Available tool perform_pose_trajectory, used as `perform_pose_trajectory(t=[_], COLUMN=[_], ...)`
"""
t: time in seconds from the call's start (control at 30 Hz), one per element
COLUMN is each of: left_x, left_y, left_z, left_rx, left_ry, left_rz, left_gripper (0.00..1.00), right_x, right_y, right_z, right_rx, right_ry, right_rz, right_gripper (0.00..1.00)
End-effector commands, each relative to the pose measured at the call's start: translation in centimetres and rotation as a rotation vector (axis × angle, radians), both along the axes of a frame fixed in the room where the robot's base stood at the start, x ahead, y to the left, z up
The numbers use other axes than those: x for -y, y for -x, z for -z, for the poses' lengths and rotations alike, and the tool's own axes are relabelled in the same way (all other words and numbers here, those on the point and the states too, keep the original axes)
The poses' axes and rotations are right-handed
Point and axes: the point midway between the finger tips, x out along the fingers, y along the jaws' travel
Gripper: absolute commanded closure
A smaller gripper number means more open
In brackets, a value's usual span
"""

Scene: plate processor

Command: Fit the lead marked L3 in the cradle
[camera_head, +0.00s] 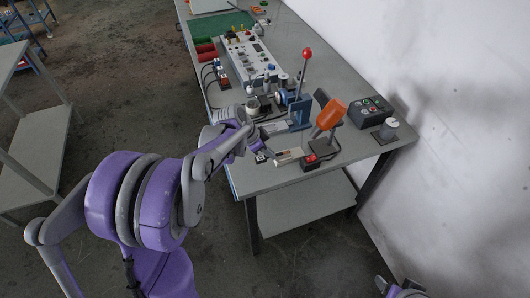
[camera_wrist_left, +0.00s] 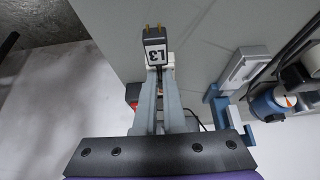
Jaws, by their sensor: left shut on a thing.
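The lead's plug (camera_wrist_left: 155,48), dark with a white label marked L3 and two brass pins, shows in the left wrist view. My left gripper (camera_wrist_left: 159,82) is shut on it, with the pins pointing away from the fingers. In the head view my left gripper (camera_head: 262,148) is over the near end of the bench, and the small dark plug (camera_head: 261,157) is by its fingers. A pale block (camera_head: 289,156) lies just right of it. I cannot tell for certain which part is the cradle. Part of my right gripper (camera_head: 400,289) shows at the bottom edge; its fingertips are unclear.
A red-buttoned box (camera_head: 311,161), an orange part on a stand (camera_head: 331,114) and a blue bracket (camera_head: 300,112) crowd the right. A red-knobbed lever (camera_head: 306,54) stands tall behind. A control box (camera_head: 371,111) is near the wall. The bench front corner (camera_head: 250,186) is clear.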

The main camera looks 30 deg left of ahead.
Motion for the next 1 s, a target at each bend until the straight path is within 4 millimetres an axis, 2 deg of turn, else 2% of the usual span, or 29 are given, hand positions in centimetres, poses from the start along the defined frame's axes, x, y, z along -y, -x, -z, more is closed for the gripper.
perform_pose_trajectory(t=[0.6, 1.0], left_x=[4.1, 5.4], left_y=[-4.8, -6.3], left_z=[-0.1, -0.1], left_rx=[0.001, 0.001], left_ry=[-0.001, 0.0], left_rz=[0.002, 0.0], left_gripper=[1.0, 1.0], right_x=[0.0, 0.0], right_y=[-0.1, -0.1], right_z=[-0.2, -0.2], right_rx=[0.001, 0.001], right_ry=[0.0, 0.0], right_rz=[0.0, 0.0], right_gripper=[0.31, 0.31])
